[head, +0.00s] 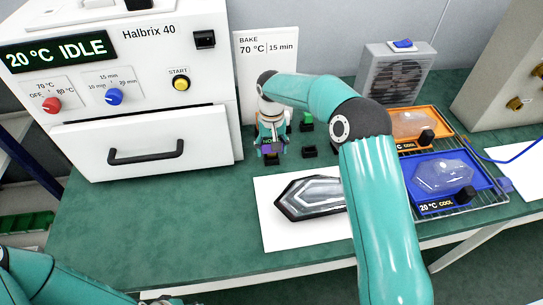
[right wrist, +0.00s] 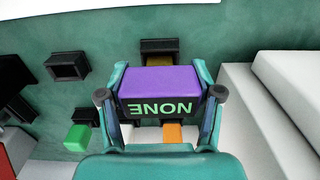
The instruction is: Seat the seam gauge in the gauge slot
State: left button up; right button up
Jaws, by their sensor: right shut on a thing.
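My right gripper (head: 271,144) is shut on a purple block (right wrist: 160,83), apparently the seam gauge. The block's near face reads NONE, upside down in the right wrist view. It also shows in the head view (head: 266,149), close to a small dark socket (head: 272,160) on the green bench. In the right wrist view a dark socket with a brownish inside (right wrist: 162,47) lies just beyond the block. I cannot tell whether the block touches it. Another black socket (head: 310,151) stands empty to the right. Only my left arm shows at the lower left; its gripper is not visible.
A green block (right wrist: 77,138) and an orange piece (right wrist: 172,133) are near the gripper. The white Halbrix oven (head: 150,100) stands left. A lamp lens (head: 310,196) lies on white paper. Orange (head: 443,131) and blue (head: 485,181) trays lie right. The bench's front left is clear.

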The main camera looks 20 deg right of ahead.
jog(key=shift+f, duration=0.2)
jog(key=shift+f+b, duration=0.7)
jog(key=shift+f, duration=0.2)
jog(key=o, duration=1.4)
jog(key=shift+c, duration=0.2)
notch_tip(320, 180, up, 12)
